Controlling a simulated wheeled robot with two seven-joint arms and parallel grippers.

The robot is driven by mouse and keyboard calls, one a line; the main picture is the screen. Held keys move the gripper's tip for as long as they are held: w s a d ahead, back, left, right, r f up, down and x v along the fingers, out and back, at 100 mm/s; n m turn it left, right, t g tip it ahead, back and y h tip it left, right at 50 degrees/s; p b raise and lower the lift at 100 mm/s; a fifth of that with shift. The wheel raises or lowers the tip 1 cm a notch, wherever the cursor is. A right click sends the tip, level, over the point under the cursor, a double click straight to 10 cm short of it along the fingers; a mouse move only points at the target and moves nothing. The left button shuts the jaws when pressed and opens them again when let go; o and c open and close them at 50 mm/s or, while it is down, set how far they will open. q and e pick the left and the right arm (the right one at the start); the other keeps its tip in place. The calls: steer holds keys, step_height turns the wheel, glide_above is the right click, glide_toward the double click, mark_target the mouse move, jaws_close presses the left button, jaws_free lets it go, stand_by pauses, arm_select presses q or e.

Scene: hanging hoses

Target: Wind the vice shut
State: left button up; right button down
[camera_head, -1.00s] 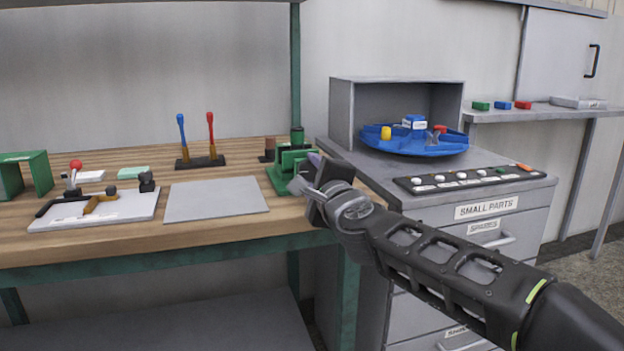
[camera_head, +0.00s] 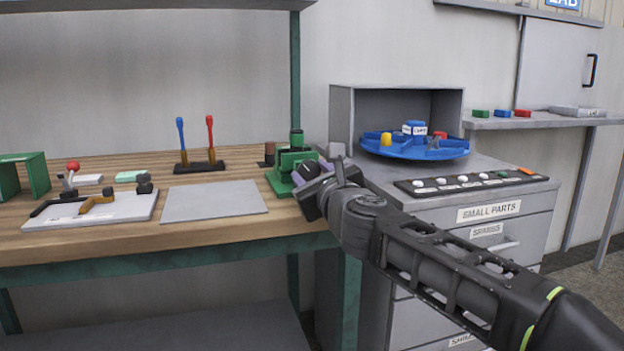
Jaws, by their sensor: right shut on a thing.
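The green vice (camera_head: 287,178) stands at the right end of the wooden bench. Its body shows to the left of my right gripper. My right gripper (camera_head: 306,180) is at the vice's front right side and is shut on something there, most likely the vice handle. The gripper itself hides the handle and the contact, so I cannot see the handle's angle. The gap between the vice jaws is too small to judge. My left gripper does not show.
On the bench (camera_head: 120,240) are a grey mat (camera_head: 214,201), a white board with clamps (camera_head: 120,210), and a screwdriver stand (camera_head: 199,167). A cabinet (camera_head: 490,270) with a blue round tray (camera_head: 415,148) stands right, under my right arm. A green post (camera_head: 295,80) rises behind the vice.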

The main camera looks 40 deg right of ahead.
steer(key=shift+f+m, duration=0.1)
steer(key=shift+m, duration=0.5)
steer(key=c, duration=0.8)
jaws_free()
steer(key=p+v, duration=0.2)
steer(key=v, duration=0.5)
steer(key=shift+s+a, duration=0.15)
steer(key=shift+s, duration=0.2)
